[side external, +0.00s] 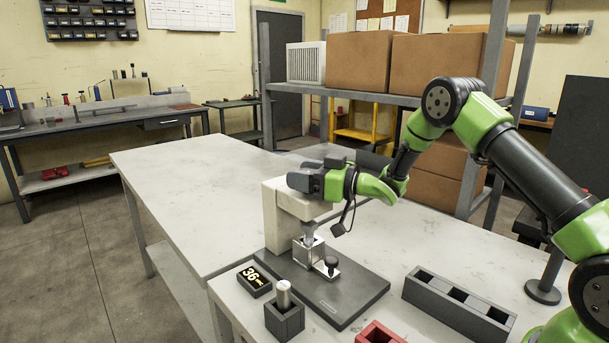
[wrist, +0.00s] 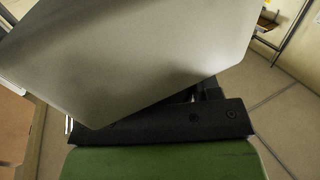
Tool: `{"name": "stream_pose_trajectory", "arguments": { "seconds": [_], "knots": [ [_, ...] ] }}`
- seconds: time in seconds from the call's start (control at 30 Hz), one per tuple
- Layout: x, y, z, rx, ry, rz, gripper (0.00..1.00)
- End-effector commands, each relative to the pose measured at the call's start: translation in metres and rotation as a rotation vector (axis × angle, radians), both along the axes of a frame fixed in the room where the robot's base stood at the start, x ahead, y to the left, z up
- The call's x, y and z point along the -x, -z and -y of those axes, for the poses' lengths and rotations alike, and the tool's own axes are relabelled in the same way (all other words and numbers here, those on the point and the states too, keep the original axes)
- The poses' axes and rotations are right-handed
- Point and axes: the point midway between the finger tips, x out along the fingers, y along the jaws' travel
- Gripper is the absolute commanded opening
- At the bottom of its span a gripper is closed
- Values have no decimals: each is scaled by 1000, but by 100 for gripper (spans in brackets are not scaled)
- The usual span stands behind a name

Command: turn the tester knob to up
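The tester has a pale upright housing (side external: 282,222) on a dark base plate (side external: 350,294). A metal block (side external: 308,250) stands below its head, with a grey spindle-like part above it. A small black knob (side external: 331,263) stands on a pale bracket beside the block; I cannot tell whether it is the tester knob or which way it is set. My gripper (side external: 306,181) is at the top of the housing, in front of it or against it. Its fingertips are not clear. In the wrist view a large grey surface (wrist: 150,55) hides the fingers and whatever lies between them.
A dark holder (side external: 285,320) with a pale cylinder (side external: 284,292) is in front. A dark three-slot tray (side external: 458,306) and a red bin (side external: 380,333) stand to the right. The long table's left part (side external: 185,190) is clear.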

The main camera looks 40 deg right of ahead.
Motion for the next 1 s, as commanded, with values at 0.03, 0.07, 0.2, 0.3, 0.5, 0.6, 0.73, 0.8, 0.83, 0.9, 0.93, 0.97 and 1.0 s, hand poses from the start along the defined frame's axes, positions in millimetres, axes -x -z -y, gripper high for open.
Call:
{"name": "stream_pose_trajectory", "arguments": {
  "seconds": [0.03,0.07,0.2,0.3,0.5,0.6,0.73,0.8,0.83,0.9,0.93,0.97,1.0],
  "knots": [
    [0,0,0,1,-1,0,34],
    [0,0,0,1,-1,0,33],
    [0,0,0,1,-7,0,33],
    [1,0,0,2,-22,1,34],
    [1,0,0,4,-108,3,34],
    [1,0,0,6,-177,4,34],
    [2,1,-1,6,-290,3,34],
    [2,1,-1,7,-357,4,34],
    [2,1,-2,7,-385,4,34],
    [3,1,-2,7,-450,3,34],
    [3,1,-3,7,-475,3,34],
    [3,1,-3,7,-497,3,34],
    [3,1,-3,8,-525,3,34]
  ]
}}
